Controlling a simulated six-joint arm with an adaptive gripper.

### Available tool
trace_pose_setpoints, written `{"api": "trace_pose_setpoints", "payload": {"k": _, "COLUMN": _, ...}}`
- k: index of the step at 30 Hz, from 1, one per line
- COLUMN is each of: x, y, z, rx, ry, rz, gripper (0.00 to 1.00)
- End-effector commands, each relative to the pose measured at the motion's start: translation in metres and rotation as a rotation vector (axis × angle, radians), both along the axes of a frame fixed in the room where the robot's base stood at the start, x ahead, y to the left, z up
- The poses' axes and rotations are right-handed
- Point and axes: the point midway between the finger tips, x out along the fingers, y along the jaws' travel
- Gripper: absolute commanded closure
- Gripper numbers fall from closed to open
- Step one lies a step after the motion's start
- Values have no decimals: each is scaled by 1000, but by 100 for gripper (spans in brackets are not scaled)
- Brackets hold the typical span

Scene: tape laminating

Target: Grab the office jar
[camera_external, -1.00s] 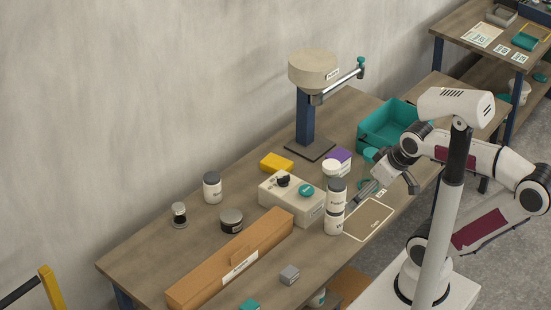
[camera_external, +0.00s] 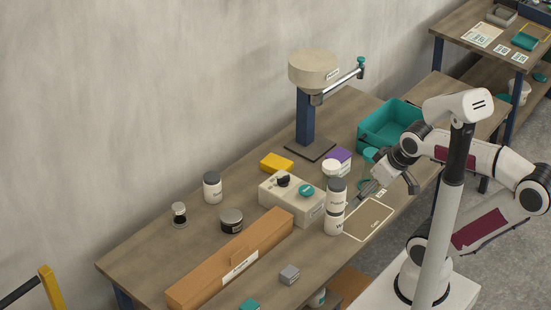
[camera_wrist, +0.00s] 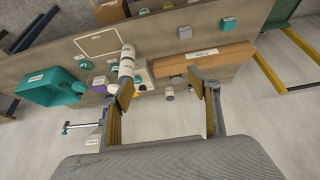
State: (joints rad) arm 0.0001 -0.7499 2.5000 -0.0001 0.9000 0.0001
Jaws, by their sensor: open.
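Several jars stand on the wooden table; their labels are too small to read, so I cannot tell which is the office jar. Two white jars are stacked, the upper one (camera_external: 336,199) on the lower one (camera_external: 334,225). My gripper (camera_external: 360,199) is open and empty just right of the stack. In the wrist view its fingers (camera_wrist: 162,82) are spread, with the stack (camera_wrist: 127,62) near the left finger.
A long cardboard box (camera_external: 215,272) lies along the front. A beige device (camera_external: 280,199) stands left of the stack, with a yellow block (camera_external: 276,163) and purple box (camera_external: 338,157) behind. A teal bin (camera_external: 388,125) and a post-mounted stand (camera_external: 305,118) are farther back. An outlined tabletop area (camera_external: 370,219) is bare.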

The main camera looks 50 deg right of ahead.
Motion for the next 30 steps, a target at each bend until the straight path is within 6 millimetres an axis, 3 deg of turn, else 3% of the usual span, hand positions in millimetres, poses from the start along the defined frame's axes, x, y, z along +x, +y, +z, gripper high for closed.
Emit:
{"api": "trace_pose_setpoints", "payload": {"k": 8, "x": 2, "y": -1, "z": 0, "rx": -1, "ry": -2, "rz": -2, "gripper": 39}}
{"api": "trace_pose_setpoints", "payload": {"k": 14, "x": 20, "y": -8, "z": -1, "rx": -17, "ry": -25, "rz": -16, "gripper": 39}}
{"api": "trace_pose_setpoints", "payload": {"k": 30, "x": 128, "y": -66, "z": -15, "rx": -122, "ry": -194, "rz": -72, "gripper": 39}}
